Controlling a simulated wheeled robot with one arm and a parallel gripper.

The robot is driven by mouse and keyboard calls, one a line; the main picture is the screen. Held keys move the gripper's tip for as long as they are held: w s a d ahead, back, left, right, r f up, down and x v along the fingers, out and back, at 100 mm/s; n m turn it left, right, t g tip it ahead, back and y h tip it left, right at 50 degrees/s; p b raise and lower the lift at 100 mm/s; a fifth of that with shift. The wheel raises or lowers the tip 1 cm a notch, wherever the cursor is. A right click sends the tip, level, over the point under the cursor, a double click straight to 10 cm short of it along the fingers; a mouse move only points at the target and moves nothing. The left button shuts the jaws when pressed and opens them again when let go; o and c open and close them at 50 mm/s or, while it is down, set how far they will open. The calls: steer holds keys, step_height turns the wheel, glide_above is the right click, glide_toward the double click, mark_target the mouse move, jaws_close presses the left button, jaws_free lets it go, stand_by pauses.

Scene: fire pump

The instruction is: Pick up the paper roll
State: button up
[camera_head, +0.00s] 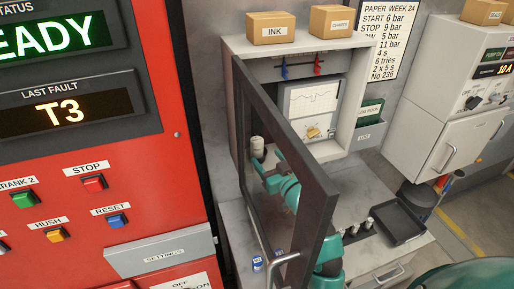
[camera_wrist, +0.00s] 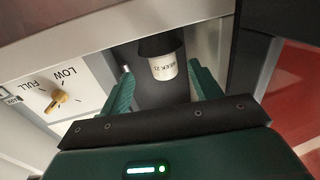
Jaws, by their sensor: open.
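A white paper roll (camera_wrist: 164,67) with printed lettering, which looks like "WEEK 23", shows in the wrist view beyond and between my fingertips. Its upper end meets a dark part. My gripper (camera_wrist: 160,78) is open, with one green finger on each side of the roll; I cannot tell whether either touches it. In the head view my gripper (camera_head: 261,164) shows through the glass door, just below a pale cylinder (camera_head: 257,146) that looks like the roll. The chart recorder (camera_head: 313,105) is inside the open cabinet.
The open dark-framed glass door (camera_head: 318,187) stands between the head camera and my arm. The red panel (camera_head: 160,190) is at left. A black tray (camera_head: 397,222) and small cylinders (camera_head: 369,223) are on the counter. A FULL/LOW knob (camera_wrist: 58,98) is left of the fingers.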

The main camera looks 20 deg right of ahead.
steer(key=shift+w+a+r+p, duration=0.1)
steer(key=shift+w+a+p, duration=0.1)
steer(key=shift+w+p, duration=0.45)
steer(key=shift+w+a+r+p, duration=0.1)
steer(key=shift+w+a+p, duration=0.1)
steer(key=shift+w+p, duration=0.45)
steer(key=shift+w+a+p, duration=0.2)
steer(key=shift+w+p, duration=0.3)
steer(key=shift+w, duration=0.3)
steer(key=shift+w+f, duration=0.15)
steer(key=shift+w, duration=0.25)
steer(key=c, duration=1.1)
